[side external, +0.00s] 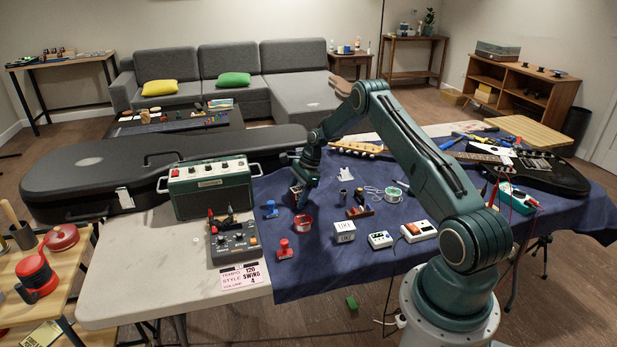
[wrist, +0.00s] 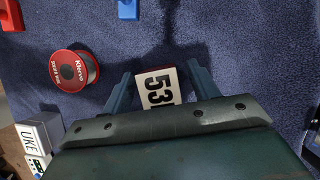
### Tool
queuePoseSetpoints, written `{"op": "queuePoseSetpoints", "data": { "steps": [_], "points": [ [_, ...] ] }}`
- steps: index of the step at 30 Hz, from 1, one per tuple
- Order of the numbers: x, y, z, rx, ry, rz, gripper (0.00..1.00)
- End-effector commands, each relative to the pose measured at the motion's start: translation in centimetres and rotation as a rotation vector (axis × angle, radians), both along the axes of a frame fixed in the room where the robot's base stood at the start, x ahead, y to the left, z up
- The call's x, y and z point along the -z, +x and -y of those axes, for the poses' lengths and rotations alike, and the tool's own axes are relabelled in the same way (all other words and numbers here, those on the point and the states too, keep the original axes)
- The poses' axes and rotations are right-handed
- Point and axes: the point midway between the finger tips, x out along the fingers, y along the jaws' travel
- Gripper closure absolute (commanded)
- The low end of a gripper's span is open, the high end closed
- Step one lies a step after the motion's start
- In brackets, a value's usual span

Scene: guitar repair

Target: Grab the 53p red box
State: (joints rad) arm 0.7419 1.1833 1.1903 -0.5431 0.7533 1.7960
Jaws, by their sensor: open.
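The 53p red box (wrist: 160,84) shows in the wrist view as a small box with a white top label. The label reads "53", with its last character partly covered by my gripper's body, and a strip of red shows at the box's far edge. My gripper (wrist: 158,72) is open, with one finger on each side of the box. I cannot tell whether either finger touches it. In the side external view my gripper (side external: 304,188) is low over the blue cloth, and the box there is mostly hidden by it.
A red wire spool (wrist: 74,70) lies left of the box; it also shows in the side external view (side external: 302,223). A blue object (wrist: 128,8) and a red one (wrist: 11,14) are farther off. A white "UKE" box (wrist: 38,138) stands lower left.

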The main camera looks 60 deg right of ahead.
Motion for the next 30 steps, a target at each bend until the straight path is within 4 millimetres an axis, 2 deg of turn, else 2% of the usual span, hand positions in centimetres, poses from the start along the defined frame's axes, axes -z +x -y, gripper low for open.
{"op": "queuePoseSetpoints", "data": {
  "steps": [5,12,13,23,30],
  "points": [
    [0.0,0.0,0.0,0.000,0.000,0.000,0.42],
    [0.0,0.0,0.0,0.000,0.000,0.000,0.89],
    [0.0,0.0,0.0,0.000,0.000,0.000,0.92],
    [-0.4,0.0,0.0,-0.001,-0.001,0.001,0.92],
    [-2.5,0.1,0.1,-0.001,-0.002,0.003,0.92]
  ]
}}
